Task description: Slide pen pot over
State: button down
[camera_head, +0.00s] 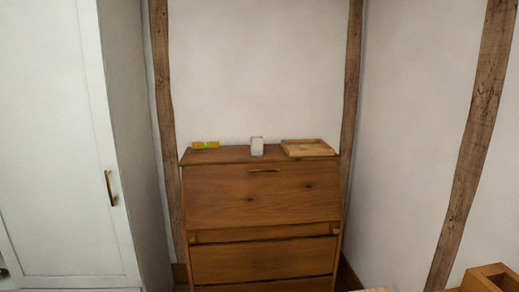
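A small white upright pot (257,147), which looks like the pen pot, stands near the middle of the top of a brown wooden bureau (262,199). No pens can be made out in it at this size. My gripper is not in view, and no part of my arm shows near the pot.
A shallow wooden tray (308,148) lies right of the pot. A yellow-green item (205,145) lies to its left. Bare bureau top separates them. A white wardrobe (62,150) stands at left. A wooden box-like piece (490,279) is at lower right.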

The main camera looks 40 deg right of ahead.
aim_at(256, 142)
jog(key=i, duration=0.85)
jog(key=z, duration=0.05)
